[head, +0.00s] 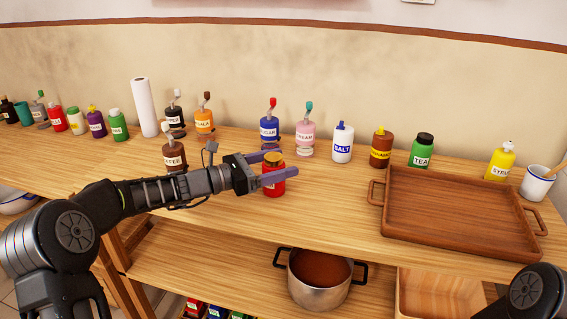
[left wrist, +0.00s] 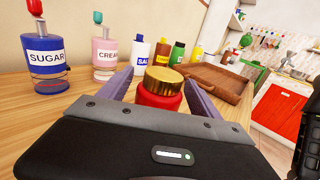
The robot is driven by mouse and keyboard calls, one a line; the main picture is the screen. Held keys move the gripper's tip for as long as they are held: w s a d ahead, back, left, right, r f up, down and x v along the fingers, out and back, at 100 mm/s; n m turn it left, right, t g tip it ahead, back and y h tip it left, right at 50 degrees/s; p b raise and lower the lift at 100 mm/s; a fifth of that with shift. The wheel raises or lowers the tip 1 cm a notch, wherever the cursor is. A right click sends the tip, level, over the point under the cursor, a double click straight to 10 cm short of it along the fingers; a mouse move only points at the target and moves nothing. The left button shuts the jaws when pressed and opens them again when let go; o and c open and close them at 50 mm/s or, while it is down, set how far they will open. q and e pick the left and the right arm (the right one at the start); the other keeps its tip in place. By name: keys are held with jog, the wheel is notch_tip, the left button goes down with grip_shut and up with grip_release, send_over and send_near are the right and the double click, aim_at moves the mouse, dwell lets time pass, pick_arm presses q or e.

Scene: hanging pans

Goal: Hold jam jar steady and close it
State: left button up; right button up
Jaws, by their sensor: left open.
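The jam jar (head: 272,186) is red with a gold-brown lid (head: 274,159) and stands upright near the front edge of the wooden counter. It also shows in the left wrist view (left wrist: 158,97), with its gold lid on top (left wrist: 163,78). My left gripper (head: 282,164) is open, with its two purple fingers on either side of the jar. I cannot tell whether the fingers touch it. The right gripper is out of view; only a part of my right arm shows at the lower right of the head view.
Blue sugar (head: 269,130) and pink cream (head: 305,138) bottles stand behind the jar. A salt jar (head: 343,145) and a wooden tray (head: 455,208) are to the right. A brown bottle (head: 173,156) stands behind my left forearm. A pot (head: 318,295) sits on the shelf below.

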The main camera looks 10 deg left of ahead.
pick_arm(q)
jog(key=v, duration=1)
jog(key=shift+s+a, duration=0.2)
jog(key=shift+a, duration=0.05)
jog(key=shift+f, duration=0.1)
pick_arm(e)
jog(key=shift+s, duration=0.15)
